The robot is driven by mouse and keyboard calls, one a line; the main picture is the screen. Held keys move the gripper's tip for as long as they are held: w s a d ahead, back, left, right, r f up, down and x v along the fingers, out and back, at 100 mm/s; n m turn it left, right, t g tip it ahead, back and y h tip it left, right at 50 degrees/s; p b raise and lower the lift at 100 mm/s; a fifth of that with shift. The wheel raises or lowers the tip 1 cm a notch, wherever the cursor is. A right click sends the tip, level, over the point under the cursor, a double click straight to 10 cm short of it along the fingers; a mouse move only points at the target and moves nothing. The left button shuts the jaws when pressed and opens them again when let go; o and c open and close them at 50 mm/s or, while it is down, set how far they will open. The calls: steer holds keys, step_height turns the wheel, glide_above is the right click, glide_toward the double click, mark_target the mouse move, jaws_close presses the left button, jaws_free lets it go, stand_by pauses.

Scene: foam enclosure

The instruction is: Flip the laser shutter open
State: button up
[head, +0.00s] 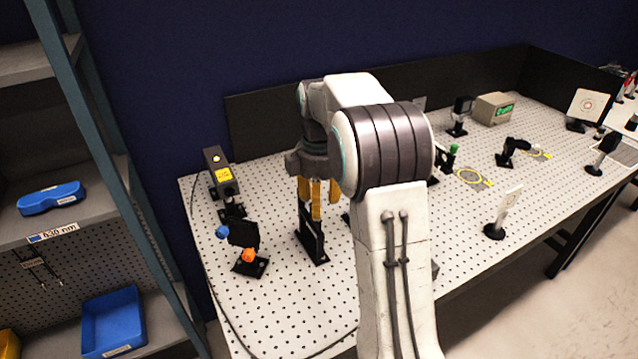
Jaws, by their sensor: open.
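A dark laser box (217,172) with a yellow warning label stands at the left of the perforated optical table. In front of it is a small black plate (243,234) on a post, with a blue knob at its left and an orange part at its foot; it looks like the shutter, though I cannot tell its exact position. My gripper (324,208) points down with yellow fingers, open and empty, to the right of this plate and apart from it. A black upright bracket (311,238) stands just below the fingers; whether they touch it is unclear.
My arm hides the table's middle. At the right stand a white card on a post (503,212), a black mount (511,150), a meter box (493,108) and a target plate (585,105). A shelf with blue bins (113,318) is at the left. A dark panel (260,125) lines the back.

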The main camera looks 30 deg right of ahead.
step_height(320, 180, up, 11)
steer(key=shift+r, duration=0.2)
stand_by(0.4)
steer(key=shift+s, duration=0.1)
stand_by(0.5)
steer(key=s+a+m+t, duration=0.2)
steer(key=s+a+m, duration=0.45)
steer(key=s, duration=0.55)
steer(key=s+a+f+m+t, duration=0.2)
steer(key=s+a+f+m, duration=0.2)
steer(key=s+f, duration=0.4)
steer(key=s, duration=0.4)
steer(key=shift+a+f+m, duration=0.15)
steer(key=shift+f+m, duration=0.05)
steer(key=shift+m, duration=0.15)
